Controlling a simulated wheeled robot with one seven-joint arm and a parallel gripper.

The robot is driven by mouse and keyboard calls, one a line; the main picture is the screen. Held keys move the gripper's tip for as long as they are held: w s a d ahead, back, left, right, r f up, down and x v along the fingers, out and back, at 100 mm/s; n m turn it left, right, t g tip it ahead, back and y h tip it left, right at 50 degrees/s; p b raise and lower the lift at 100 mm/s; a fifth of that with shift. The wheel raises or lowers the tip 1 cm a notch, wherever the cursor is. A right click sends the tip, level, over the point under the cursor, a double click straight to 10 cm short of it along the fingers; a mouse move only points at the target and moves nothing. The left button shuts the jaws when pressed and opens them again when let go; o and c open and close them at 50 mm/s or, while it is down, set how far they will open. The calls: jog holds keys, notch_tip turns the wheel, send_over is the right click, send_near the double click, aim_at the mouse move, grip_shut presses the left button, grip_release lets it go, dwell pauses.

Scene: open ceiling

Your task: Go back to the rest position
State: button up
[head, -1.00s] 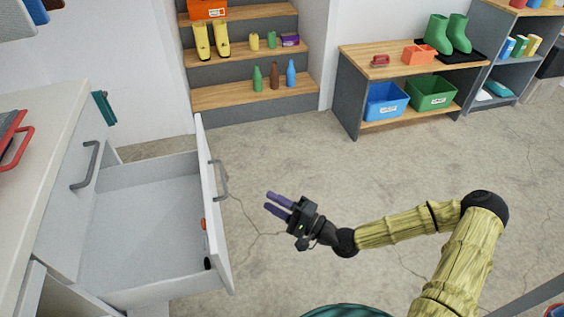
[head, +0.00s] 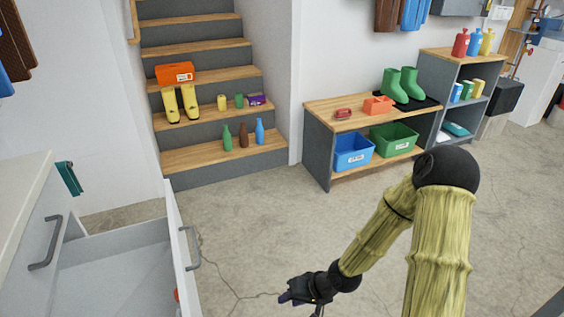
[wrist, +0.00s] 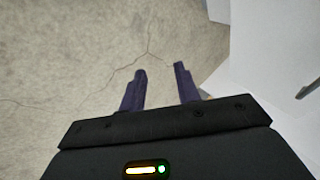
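My gripper (head: 285,298) is low in the head view, over the concrete floor and to the right of the open drawer (head: 182,245). In the wrist view my gripper (wrist: 160,75) shows two purple fingers apart with nothing between them, so it is open and empty. Bare cracked floor lies beyond the fingertips. My arm is bent, with the elbow high at the right of the head view and the forearm sloping down to the left.
The drawer front stands out beside my gripper. A grey bench (head: 318,150) holds green boots (head: 402,85), a blue bin (head: 353,150) and a green bin (head: 395,140). Stairs (head: 190,158) with bottles and yellow boots (head: 181,103) rise behind. The middle floor is clear.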

jog(key=d+r+h, duration=0.5)
jog(key=d+r, duration=0.2)
jog(key=d, duration=0.2)
jog(key=s+d+r+h, duration=0.1)
jog(key=s+d+r, duration=0.15)
jog(key=r, duration=0.35)
jog(key=s+d+r+h, duration=0.1)
jog(key=s+r, duration=0.3)
jog(key=r, duration=0.2)
notch_tip(320, 180, up, 32)
jog(key=p, duration=3.3)
jog(key=shift+w+r+m+t, duration=0.25)
jog(key=shift+w+m+t, duration=0.05)
